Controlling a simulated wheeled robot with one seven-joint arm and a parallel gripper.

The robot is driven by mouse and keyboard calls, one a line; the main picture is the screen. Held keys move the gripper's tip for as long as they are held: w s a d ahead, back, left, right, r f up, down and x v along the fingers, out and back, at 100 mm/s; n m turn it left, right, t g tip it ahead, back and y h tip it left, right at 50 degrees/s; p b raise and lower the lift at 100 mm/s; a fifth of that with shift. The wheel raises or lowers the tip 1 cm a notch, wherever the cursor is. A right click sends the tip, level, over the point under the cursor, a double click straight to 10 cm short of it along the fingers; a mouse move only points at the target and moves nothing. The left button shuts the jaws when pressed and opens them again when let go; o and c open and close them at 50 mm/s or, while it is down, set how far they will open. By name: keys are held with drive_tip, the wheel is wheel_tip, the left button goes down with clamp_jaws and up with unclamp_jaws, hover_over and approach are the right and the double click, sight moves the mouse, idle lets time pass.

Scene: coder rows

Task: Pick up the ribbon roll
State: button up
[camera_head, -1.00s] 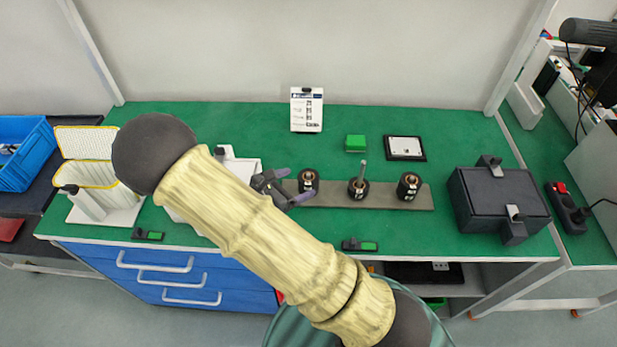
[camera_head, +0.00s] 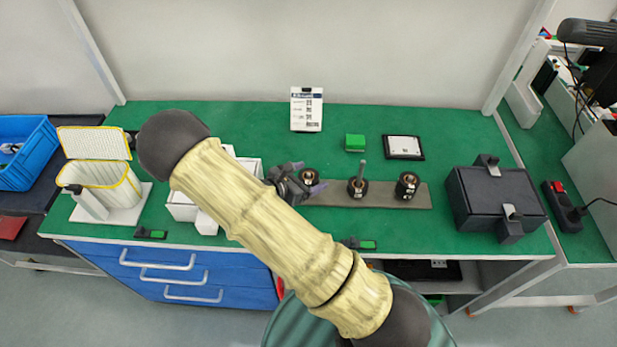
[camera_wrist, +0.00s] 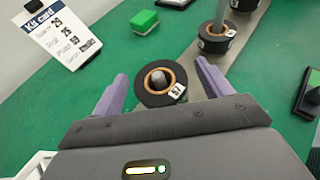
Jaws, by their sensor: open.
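Three black ribbon rolls with brown cores stand along a grey strip (camera_head: 340,194) on the green bench. The left roll (camera_head: 309,175) has a white number label and also shows in the wrist view (camera_wrist: 160,90). The middle roll (camera_head: 357,189) has a tall metal post rising from it. The right roll (camera_head: 407,186) stands near the strip's end. My gripper (camera_head: 309,177) is open and empty at the left roll. In the wrist view its purple fingers (camera_wrist: 161,70) lie on either side of that roll. Whether they touch it, I cannot tell.
A kit card (camera_head: 306,108) stands at the back. A green block (camera_head: 355,142) and a black-framed pad (camera_head: 404,147) lie behind the strip. A dark box (camera_head: 497,200) stands at right. White bins (camera_head: 183,207) are left of my gripper, partly behind my arm.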

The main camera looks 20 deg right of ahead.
sight(308, 175)
idle(0.3)
drive_tip(key=shift+w, duration=0.1)
drive_tip(key=c, duration=1.1)
drive_tip(key=shift+r, duration=0.8)
wheel_tip(308, 175, up, 8)
drive_tip(key=shift+r+b, duration=0.25)
drive_tip(key=shift+b, duration=0.2)
